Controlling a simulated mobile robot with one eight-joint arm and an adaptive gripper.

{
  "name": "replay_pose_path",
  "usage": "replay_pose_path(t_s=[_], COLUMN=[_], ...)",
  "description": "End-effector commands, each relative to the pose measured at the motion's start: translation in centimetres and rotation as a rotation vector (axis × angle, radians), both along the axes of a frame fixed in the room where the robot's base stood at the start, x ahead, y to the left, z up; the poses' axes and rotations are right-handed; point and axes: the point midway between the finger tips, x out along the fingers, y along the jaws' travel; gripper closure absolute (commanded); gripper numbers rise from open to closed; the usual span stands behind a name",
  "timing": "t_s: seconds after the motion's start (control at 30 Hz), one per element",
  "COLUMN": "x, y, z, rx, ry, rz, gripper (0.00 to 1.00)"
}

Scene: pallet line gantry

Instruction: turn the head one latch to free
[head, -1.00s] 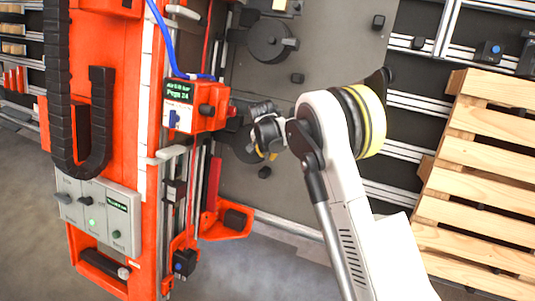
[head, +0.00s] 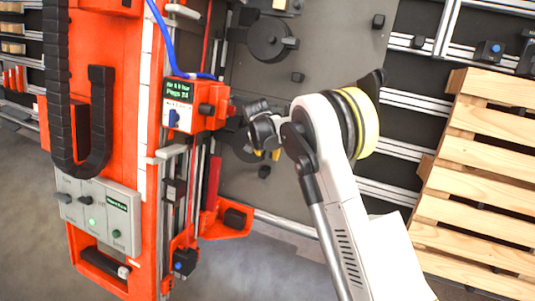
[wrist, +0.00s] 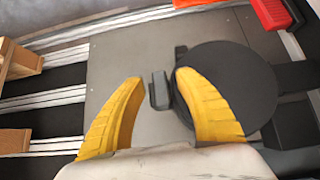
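My gripper (head: 266,154) is at the dark grey panel, to the right of the orange machine head, in the head view. In the wrist view its two yellow fingers (wrist: 159,77) are open. A small dark grey block (wrist: 160,91), which looks like a latch handle, stands between them with a gap to the left finger. It is beside a round black disc (wrist: 232,90), which the right finger partly covers. I cannot tell whether any finger touches the block. A similar disc with a handle (head: 268,40) is higher on the panel. No label names the latch.
The orange machine head (head: 205,117) carries a display and a blue knob, close left of my gripper. A grey control box (head: 98,212) is lower left. A wooden pallet (head: 480,185) stands at the right. Small black knobs (head: 298,77) project from the panel.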

Motion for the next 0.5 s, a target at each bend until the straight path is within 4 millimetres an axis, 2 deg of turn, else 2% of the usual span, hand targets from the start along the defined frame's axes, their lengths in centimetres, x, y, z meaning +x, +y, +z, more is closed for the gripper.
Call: replay_pose_path(t_s=[0.17, 0.27, 0.5], x=[0.0, -0.3, -1.7], y=[0.0, 0.1, 0.7], z=[0.2, 1.2, 6.1], rx=[0.0, 0.0, 0.0], ry=[0.0, 0.0, 0.0], rz=[0.0, 0.0, 0.001], gripper=[0.6, 0.6, 0.6])
